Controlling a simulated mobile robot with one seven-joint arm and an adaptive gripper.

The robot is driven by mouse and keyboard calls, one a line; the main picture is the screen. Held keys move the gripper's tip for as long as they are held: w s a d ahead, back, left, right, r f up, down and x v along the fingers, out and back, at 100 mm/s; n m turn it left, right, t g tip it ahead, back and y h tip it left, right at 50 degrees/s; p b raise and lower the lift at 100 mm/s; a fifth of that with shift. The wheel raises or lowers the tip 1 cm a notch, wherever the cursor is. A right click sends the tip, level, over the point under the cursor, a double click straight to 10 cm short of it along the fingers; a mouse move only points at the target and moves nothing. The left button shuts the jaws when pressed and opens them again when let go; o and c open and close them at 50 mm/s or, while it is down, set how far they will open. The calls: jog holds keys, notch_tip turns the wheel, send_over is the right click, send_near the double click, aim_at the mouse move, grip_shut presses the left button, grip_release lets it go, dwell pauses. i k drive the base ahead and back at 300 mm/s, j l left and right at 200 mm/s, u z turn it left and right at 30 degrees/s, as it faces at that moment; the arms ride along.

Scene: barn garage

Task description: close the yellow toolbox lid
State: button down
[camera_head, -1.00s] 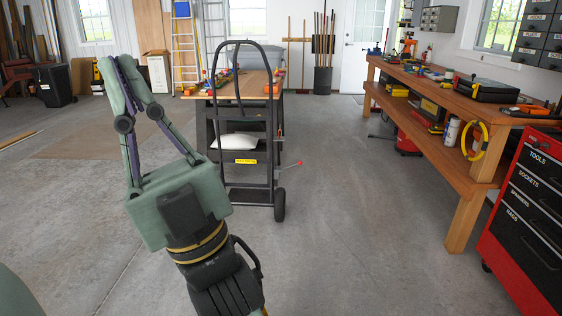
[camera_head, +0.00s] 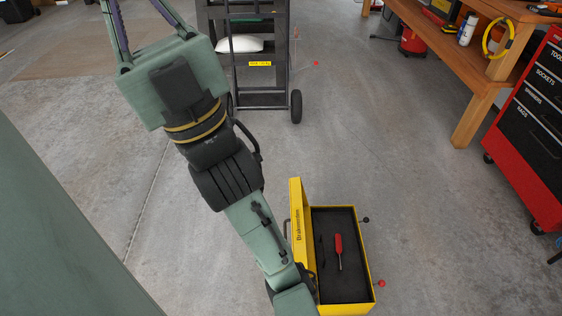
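The yellow toolbox (camera_head: 346,308) stands on the concrete floor at the lower middle. Its lid (camera_head: 298,215) is open and stands up along the left side. The dark inside shows a red-handled screwdriver (camera_head: 339,244). My arm covers the lower left of the box and lid; whether it touches them I cannot tell. My gripper (camera_head: 143,28) is at the top left, well away from the toolbox. Its fingertips are cut off by the top edge, so its opening is hidden.
A wooden workbench (camera_head: 476,112) is at the upper right, with a red tool chest (camera_head: 525,180) on wheels at the right edge. The floor right of the toolbox is mostly clear. A small red-tipped thing (camera_head: 381,283) is beside the box.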

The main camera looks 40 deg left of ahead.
aim_at(303, 251)
jog(key=k+j, duration=0.2)
jog(key=j, duration=0.2)
jog(key=k+j, duration=0.2)
jog(key=j, duration=0.25)
jog(key=k+j+z, duration=0.1)
jog(key=j, duration=0.3)
jog(key=k+j, duration=0.3)
jog(key=j, duration=0.15)
jog(key=k+j+z, duration=0.1)
jog(key=j, duration=0.3)
jog(key=j+z, duration=0.4)
jog(key=j, duration=0.3)
jog(key=j+z, duration=0.4)
jog(key=j, duration=0.25)
jog(key=k, duration=0.05)
